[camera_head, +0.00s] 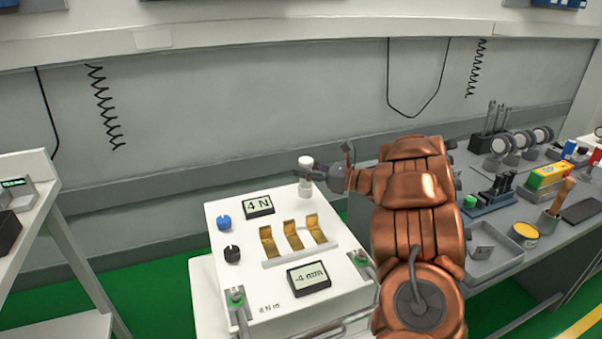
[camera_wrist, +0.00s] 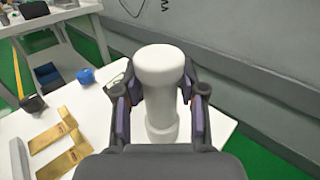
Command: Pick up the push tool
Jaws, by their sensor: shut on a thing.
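The push tool (camera_wrist: 160,72) is a white, round-topped cylinder with a narrower neck. In the wrist view it stands between the two fingers of my gripper (camera_wrist: 160,103), which is shut on it. In the head view the push tool (camera_head: 305,163) shows its white top at the far right corner of the white cart, and my gripper (camera_head: 308,175) reaches it from the right. Its lower part seems to be at the cart top; I cannot tell whether it still touches it.
The white cart top (camera_head: 226,275) carries a "4 N" display (camera_head: 258,206), a "-4 mm" display (camera_head: 308,278), blue and black knobs and brass clips (camera_head: 293,235). A grey bench (camera_head: 505,212) with several instruments is on the right. A wall stands close behind.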

